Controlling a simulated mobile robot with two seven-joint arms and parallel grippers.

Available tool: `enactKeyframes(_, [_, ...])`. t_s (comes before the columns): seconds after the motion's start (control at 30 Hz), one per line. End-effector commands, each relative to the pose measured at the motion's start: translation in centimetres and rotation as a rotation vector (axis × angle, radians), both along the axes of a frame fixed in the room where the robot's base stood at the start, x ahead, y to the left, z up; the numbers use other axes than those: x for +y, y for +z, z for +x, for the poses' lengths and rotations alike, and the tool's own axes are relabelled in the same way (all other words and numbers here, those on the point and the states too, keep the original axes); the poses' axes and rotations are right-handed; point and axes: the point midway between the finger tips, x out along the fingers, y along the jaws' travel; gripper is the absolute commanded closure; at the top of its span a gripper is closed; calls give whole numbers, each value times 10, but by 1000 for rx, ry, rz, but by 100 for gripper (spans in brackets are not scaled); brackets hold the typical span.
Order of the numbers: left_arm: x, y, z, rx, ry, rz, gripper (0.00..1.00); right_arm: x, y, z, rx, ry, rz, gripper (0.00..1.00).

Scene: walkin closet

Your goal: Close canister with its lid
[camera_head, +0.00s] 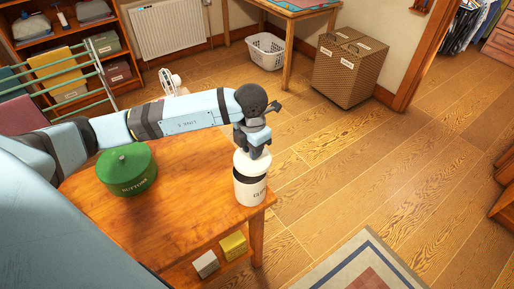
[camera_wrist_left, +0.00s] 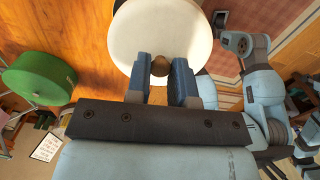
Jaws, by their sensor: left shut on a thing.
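My left gripper (camera_head: 257,148) is above the lid, pointing down. In the left wrist view the lid (camera_wrist_left: 155,30) is a large pale disc, and the gripper's blue fingers are shut on its brown knob (camera_wrist_left: 160,66). The canister body is hidden there. My right gripper is not recognisable in either view.
A green lidded canister (camera_head: 127,170) marked "BUTTONS" stands on the wooden table (camera_head: 185,205), left of the white one. Yellow (camera_head: 233,245) and white (camera_head: 205,263) boxes sit below the tabletop. Open floor lies right of the table; a wicker hamper (camera_head: 348,70) stands farther back.

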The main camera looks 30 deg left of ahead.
Motion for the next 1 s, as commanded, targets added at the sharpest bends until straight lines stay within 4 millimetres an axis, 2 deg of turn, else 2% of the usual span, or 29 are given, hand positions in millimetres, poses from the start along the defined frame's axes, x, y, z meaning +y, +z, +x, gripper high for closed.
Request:
enactKeyframes(0.1, [6, 1, 0, 4, 233, 1, 93, -2, 6, 1, -1, -3, -1, 100])
enactKeyframes(0.2, [10, 1, 1, 4, 385, 2, 93, -3, 8, 1, -2, -4, -3, 100])
enactKeyframes(0.33, [13, 0, 1, 5, 506, 2, 93, -3, 9, 1, -3, -4, -3, 100])
enactKeyframes(0.67, [14, -11, 2, 5, 555, 3, 93, -1, 4, 1, -3, -3, -1, 100])
enactKeyframes(1.0, [14, -43, 1, 5, 553, 3, 93, 2, -14, 0, 1, 6, 2, 100])
